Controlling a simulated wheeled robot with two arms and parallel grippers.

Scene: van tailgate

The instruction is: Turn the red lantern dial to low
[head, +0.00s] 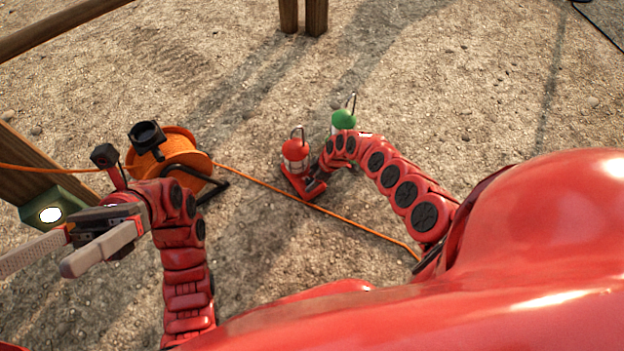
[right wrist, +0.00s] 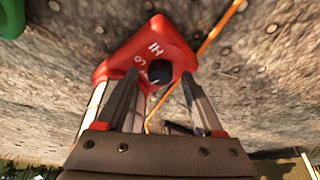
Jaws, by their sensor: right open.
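The red lantern (head: 296,151) stands on the ground in the head view, with a red cap, a pale body and a red base. In the right wrist view its red base (right wrist: 130,58) shows the marks HI and LO beside a black round dial (right wrist: 159,72). I cannot make out where the dial points. My right gripper (head: 314,188) is at the lantern's base. Its fingers are open, one on each side of the dial; I cannot tell if they touch it. My left gripper (head: 50,258) is open and empty at the left, well away from the lantern.
A green lantern (head: 344,119) stands just behind and right of the red one. An orange cable reel (head: 172,155) stands to the left, its cable (head: 270,187) running past the red lantern. Wooden posts (head: 303,15) stand at the back. The gravel elsewhere is mostly clear.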

